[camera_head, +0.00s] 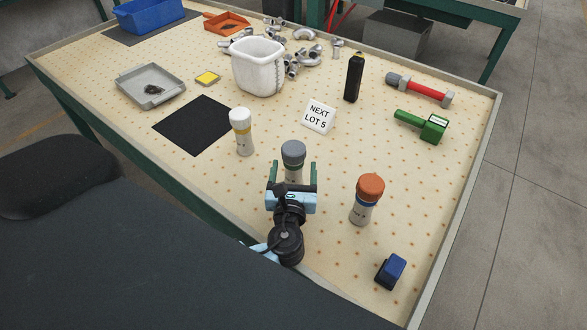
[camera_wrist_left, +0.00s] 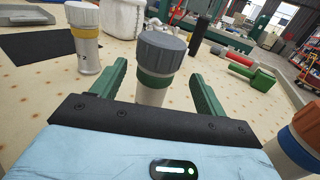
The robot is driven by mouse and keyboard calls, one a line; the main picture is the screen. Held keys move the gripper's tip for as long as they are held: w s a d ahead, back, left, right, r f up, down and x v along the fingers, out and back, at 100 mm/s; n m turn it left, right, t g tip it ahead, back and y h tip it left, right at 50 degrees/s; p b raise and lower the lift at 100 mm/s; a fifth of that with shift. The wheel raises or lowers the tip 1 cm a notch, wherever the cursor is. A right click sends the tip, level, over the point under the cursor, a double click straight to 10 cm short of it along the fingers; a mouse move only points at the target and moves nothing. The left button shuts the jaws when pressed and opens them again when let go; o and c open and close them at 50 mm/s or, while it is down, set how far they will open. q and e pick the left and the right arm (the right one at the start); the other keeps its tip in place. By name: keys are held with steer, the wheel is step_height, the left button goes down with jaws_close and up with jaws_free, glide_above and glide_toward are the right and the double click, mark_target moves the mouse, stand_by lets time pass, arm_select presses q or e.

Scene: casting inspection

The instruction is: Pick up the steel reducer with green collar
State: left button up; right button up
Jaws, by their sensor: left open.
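The steel reducer with green collar (camera_head: 293,152) stands upright on the pegboard-patterned table, with a grey cap. In the left wrist view the reducer (camera_wrist_left: 161,60) shows its green band under the cap. My left gripper (camera_head: 293,168) is open, with a green finger on either side of the reducer. In the left wrist view its fingers (camera_wrist_left: 158,75) also stand apart, with gaps to the reducer. The reducer's lower part is hidden behind the gripper. My right gripper is not in view.
A white-capped reducer with yellow collar (camera_head: 241,132) stands to the left, an orange-capped one with blue collar (camera_head: 367,198) to the right. A blue block (camera_head: 391,270), a lot sign (camera_head: 318,117), a black bottle (camera_head: 354,77) and a white bin (camera_head: 259,68) are also on the table.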

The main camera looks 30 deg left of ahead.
arm_select(q)
steer(key=shift+f+x, duration=0.15)
steer(key=shift+x, duration=1.4)
steer(key=shift+f+x, duration=0.2)
steer(key=shift+x, duration=1.35)
steer(key=shift+s+a, duration=0.15)
steer(key=shift+a, duration=0.05)
steer(key=shift+r, duration=0.1)
jaws_close()
